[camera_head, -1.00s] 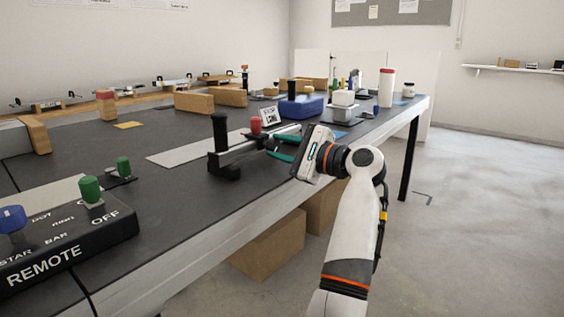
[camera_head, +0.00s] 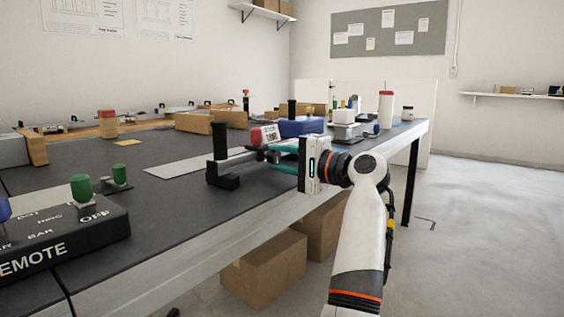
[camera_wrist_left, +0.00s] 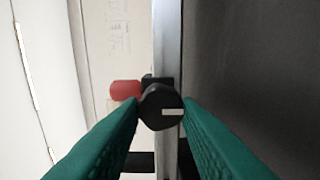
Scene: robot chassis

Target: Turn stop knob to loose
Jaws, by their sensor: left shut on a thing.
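The stop knob (camera_wrist_left: 161,107) is a round black knob with a white bar mark, seen in the left wrist view; the bar points right. My left gripper (camera_wrist_left: 161,103), with green fingers, is shut on it, one finger on each side. In the head view my left gripper (camera_head: 271,158) is at the fixture on the bench edge, its body upright; the knob itself is hidden there. The fixture has a black upright handle (camera_head: 219,141) on a black base (camera_head: 222,176). A red knob (camera_wrist_left: 125,90) sits just left of the stop knob in the wrist view. My right gripper is out of view.
A labelled card (camera_head: 270,134) and a blue box (camera_head: 302,127) stand behind the fixture. A black REMOTE box (camera_head: 60,240) with green knobs is at the near left. Cardboard boxes (camera_head: 265,270) are under the bench. The floor at right is clear.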

